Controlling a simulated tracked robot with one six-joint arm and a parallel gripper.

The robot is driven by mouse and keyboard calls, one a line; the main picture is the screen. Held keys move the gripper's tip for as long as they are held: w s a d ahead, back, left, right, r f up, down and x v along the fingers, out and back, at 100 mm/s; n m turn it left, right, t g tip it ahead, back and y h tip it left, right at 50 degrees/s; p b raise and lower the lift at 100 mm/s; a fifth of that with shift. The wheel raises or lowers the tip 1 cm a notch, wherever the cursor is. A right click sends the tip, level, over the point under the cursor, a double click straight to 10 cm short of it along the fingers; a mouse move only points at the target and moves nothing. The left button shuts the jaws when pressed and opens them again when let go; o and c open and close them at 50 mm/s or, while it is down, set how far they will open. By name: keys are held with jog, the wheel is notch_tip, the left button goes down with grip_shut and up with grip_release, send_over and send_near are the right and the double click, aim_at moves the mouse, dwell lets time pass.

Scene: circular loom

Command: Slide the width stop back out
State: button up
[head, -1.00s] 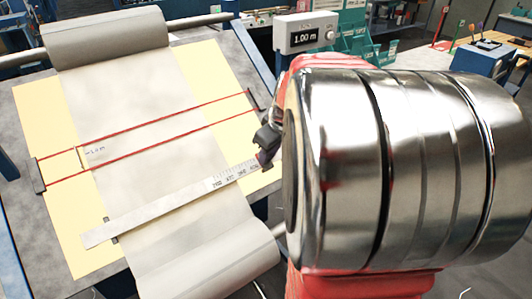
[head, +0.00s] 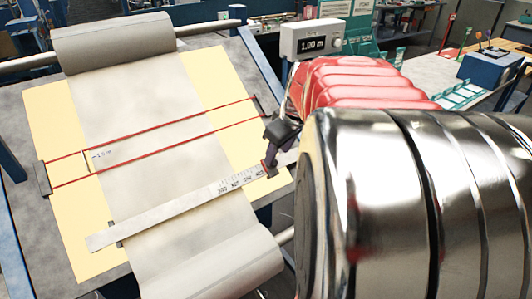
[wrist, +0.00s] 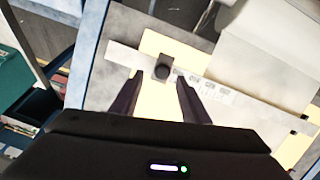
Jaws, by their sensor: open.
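The width stop is a dark round knob on a small block (wrist: 163,68), seated on the pale steel ruler (wrist: 122,54) in the wrist view. In the head view the ruler (head: 150,225) lies slanted across the grey cloth (head: 150,110), its numbered end over the yellow board at right. My gripper (wrist: 160,78) is open, with one finger on each side of the knob in the wrist view. I cannot tell whether the fingers touch it. In the head view my gripper (head: 272,165) is at the ruler's right end, and its fingers partly hide the stop there.
Two red cords (head: 150,136) cross the cloth above the ruler. The yellow board (head: 225,80) lies on a grey tilted table with blue edges. A display reading 1.00 m (head: 312,39) stands behind. Green and blue equipment (head: 490,66) is at the back right.

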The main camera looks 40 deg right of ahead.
jog(key=d+v, duration=0.1)
jog(key=v, duration=0.8)
jog(key=shift+a, duration=0.45)
jog(key=s+a+f, duration=0.2)
jog(key=a, duration=0.7)
jog(key=s+a+f, duration=0.2)
jog(key=a+f, duration=0.1)
jog(key=a, duration=0.6)
jog(key=s+a+f+m+t+y, duration=0.1)
jog(key=s+a+f, duration=0.1)
jog(key=a, duration=0.7)
jog(key=shift+s+a+f, duration=0.3)
jog(key=shift+f, duration=0.35)
